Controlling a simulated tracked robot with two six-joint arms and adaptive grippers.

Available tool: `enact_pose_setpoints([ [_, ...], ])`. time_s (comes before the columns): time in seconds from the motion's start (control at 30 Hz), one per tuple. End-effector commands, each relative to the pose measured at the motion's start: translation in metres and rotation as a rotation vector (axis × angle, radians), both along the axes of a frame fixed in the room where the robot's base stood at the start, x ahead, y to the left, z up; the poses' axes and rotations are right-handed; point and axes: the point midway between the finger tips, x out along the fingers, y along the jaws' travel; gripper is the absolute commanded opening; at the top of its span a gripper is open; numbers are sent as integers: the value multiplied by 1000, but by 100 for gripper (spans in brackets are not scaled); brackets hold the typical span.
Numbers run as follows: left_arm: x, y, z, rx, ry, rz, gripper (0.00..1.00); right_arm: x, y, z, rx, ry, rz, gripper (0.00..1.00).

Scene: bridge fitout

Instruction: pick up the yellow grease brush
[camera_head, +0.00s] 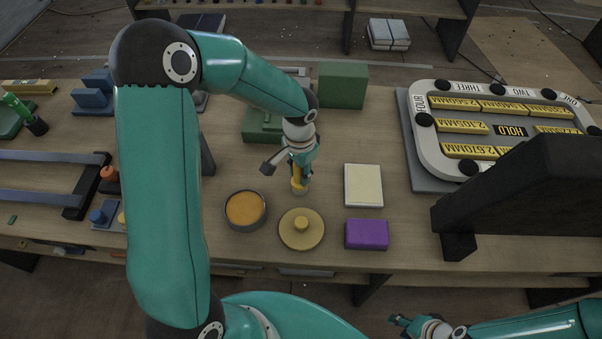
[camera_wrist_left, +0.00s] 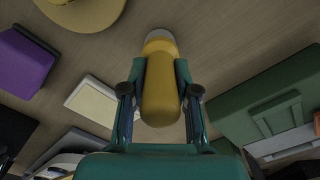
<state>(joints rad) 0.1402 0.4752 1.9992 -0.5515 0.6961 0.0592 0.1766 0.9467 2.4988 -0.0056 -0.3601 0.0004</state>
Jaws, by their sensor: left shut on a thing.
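The yellow grease brush (camera_head: 296,176) is upright below my left gripper (camera_head: 297,160), behind the orange-filled bowl and the round lid. In the left wrist view the brush (camera_wrist_left: 161,88) shows as a yellow handle with a pale grey end, between the two fingers of my left gripper (camera_wrist_left: 160,92). The fingers are shut on it. I cannot tell whether its lower end touches the bench. My right gripper (camera_head: 405,325) is low at the bottom right, in front of the bench and away from the brush; its fingers are too small to judge.
A bowl of orange grease (camera_head: 245,209), a round tan lid (camera_head: 318,236), a cream pad (camera_head: 363,185) and a purple block (camera_head: 367,235) surround the brush. A green case (camera_head: 258,124) stands behind. A dark wedge-shaped structure (camera_head: 530,190) and a labelled board (camera_head: 415,150) are at right.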

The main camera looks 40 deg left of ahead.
Motion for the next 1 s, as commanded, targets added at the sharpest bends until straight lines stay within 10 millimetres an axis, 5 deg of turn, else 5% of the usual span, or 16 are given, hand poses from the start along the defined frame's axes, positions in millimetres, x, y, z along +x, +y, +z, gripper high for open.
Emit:
enact_pose_setpoints([
  [0.27,1,0,27,1,-6,-1,0,0,0,-3,0,0,0,40],
  [0.7,2,-1,141,-1,-8,-2,0,0,0,-12,0,0,0,40],
  [1.0,1,-1,190,-1,-4,-2,0,0,0,-13,0,0,0,40],
])
